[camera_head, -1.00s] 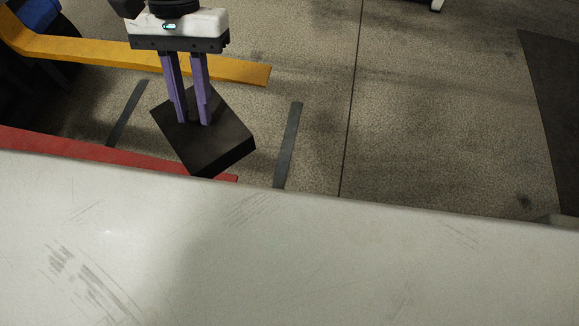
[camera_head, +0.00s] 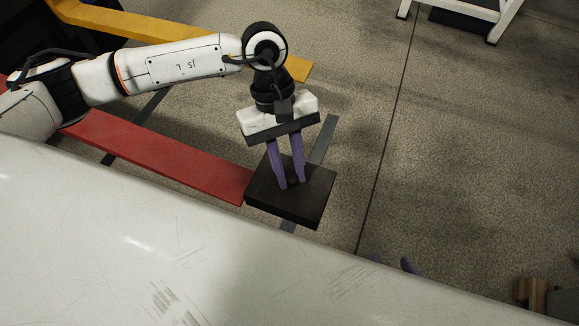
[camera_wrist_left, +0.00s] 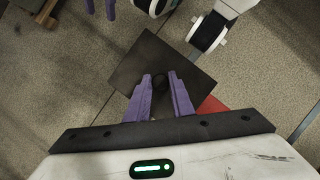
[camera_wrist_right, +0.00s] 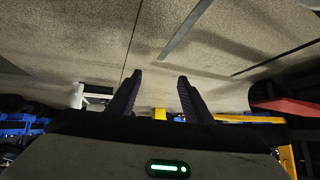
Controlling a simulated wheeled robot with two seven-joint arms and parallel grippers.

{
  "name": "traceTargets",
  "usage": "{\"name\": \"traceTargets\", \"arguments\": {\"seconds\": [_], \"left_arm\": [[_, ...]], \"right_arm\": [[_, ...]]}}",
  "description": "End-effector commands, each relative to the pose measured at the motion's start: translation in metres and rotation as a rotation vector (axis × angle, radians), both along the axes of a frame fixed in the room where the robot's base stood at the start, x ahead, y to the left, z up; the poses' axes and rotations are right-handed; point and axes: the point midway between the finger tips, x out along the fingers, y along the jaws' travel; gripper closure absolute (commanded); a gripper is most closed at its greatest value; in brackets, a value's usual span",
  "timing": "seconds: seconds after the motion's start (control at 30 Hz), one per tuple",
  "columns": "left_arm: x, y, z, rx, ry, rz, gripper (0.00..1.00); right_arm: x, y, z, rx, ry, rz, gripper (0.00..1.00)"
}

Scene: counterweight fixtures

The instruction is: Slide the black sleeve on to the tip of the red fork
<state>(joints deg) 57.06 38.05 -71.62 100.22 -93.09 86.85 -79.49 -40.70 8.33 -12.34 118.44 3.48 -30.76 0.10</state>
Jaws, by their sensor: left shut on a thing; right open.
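The black sleeve (camera_head: 300,208) is a flat dark block at the right end of the red fork (camera_head: 170,152). My left gripper (camera_head: 290,186) is shut on the sleeve from above; a dark round knob shows between its fingers in the left wrist view (camera_wrist_left: 160,82). The fork's end meets the sleeve's left edge; whether it is inside or just behind cannot be told. The sleeve (camera_wrist_left: 165,55) covers the fork's end (camera_wrist_left: 213,105) in the left wrist view. My right gripper (camera_wrist_right: 158,82) is open and empty; only its purple fingertips show in the head view.
A yellow fork (camera_head: 190,35) lies parallel behind the red one. Dark strips (camera_head: 325,140) mark the floor. A white-legged stand (camera_head: 500,20) is at the top right and a wooden item (camera_head: 532,292) at the lower right. Floor right of the sleeve is clear.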

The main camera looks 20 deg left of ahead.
Motion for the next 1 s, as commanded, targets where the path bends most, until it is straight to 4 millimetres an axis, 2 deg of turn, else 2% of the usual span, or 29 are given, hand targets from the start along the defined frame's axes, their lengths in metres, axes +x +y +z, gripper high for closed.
{"name": "traceTargets", "arguments": {"seconds": [0.2,0.47,0.73,1.0], "left_arm": [[0.000,0.000,-0.027,0.000,0.001,0.000,1.00],[0.000,0.000,-0.059,0.000,0.001,-0.001,1.00],[0.000,0.000,-0.090,-0.002,0.001,-0.002,1.00],[0.000,0.015,-0.087,-0.001,-0.001,-0.002,1.00]], "right_arm": [[0.001,-0.001,-0.012,0.006,-0.004,-0.005,0.54],[0.006,0.001,-0.015,0.025,-0.028,-0.015,0.54],[0.001,0.003,-0.023,0.048,-0.029,-0.026,0.54],[0.003,0.006,-0.020,0.062,-0.035,-0.036,0.54]]}}
